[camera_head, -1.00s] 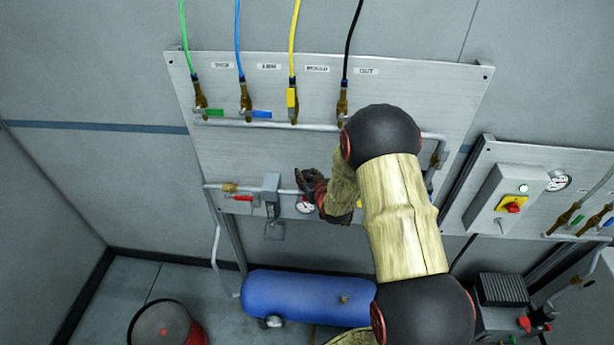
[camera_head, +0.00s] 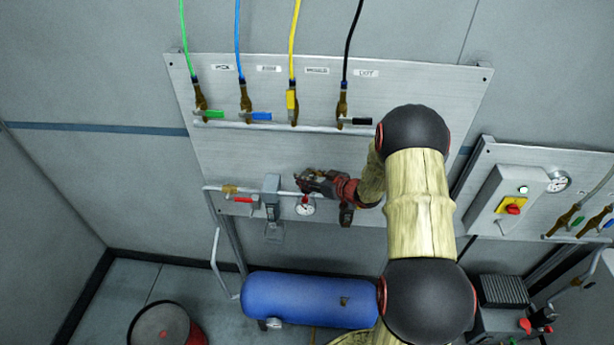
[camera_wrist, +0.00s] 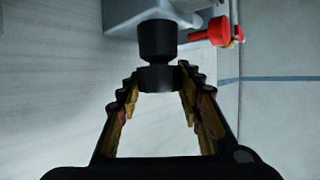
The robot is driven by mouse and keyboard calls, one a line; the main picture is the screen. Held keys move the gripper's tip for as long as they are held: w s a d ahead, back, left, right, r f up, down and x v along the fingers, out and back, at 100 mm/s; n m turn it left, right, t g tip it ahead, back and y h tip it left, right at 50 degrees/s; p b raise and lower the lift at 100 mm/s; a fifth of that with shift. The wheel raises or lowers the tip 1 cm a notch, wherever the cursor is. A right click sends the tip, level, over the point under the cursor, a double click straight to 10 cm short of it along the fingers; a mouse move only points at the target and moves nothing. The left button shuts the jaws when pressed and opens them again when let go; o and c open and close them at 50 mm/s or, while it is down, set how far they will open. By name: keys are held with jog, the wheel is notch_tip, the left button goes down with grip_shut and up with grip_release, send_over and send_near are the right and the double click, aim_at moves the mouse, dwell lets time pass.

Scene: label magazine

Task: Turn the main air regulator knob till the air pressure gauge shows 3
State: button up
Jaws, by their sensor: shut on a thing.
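The black regulator knob (camera_wrist: 157,40) sticks out from a grey regulator body (camera_wrist: 125,18) in the wrist view. My gripper (camera_wrist: 158,84) has its fingertips on either side of the knob's near end, shut on it. In the head view my gripper (camera_head: 303,180) points left along the panel, just right of the grey regulator (camera_head: 271,188); the knob itself cannot be made out there. The round white pressure gauge (camera_head: 305,208) is just below my gripper. Its face is visible, but it is too small to read.
A red valve handle (camera_head: 243,200) is left of the regulator; a red handle (camera_wrist: 213,33) also shows in the wrist view. Pipes and several hose valves line the panel (camera_head: 235,160). A blue tank (camera_head: 300,296) lies below. A switch box (camera_head: 505,200) is at right.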

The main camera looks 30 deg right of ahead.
dwell(0.3)
jog(key=o, duration=1)
jog(key=shift+o, duration=0.8)
jog(key=shift+s, duration=0.1)
jog(key=v, duration=1.1)
jog(key=shift+s+r, duration=0.15)
jog(key=shift+s, duration=0.15)
jog(key=shift+w+d, duration=0.1)
jog(key=shift+d, duration=0.1)
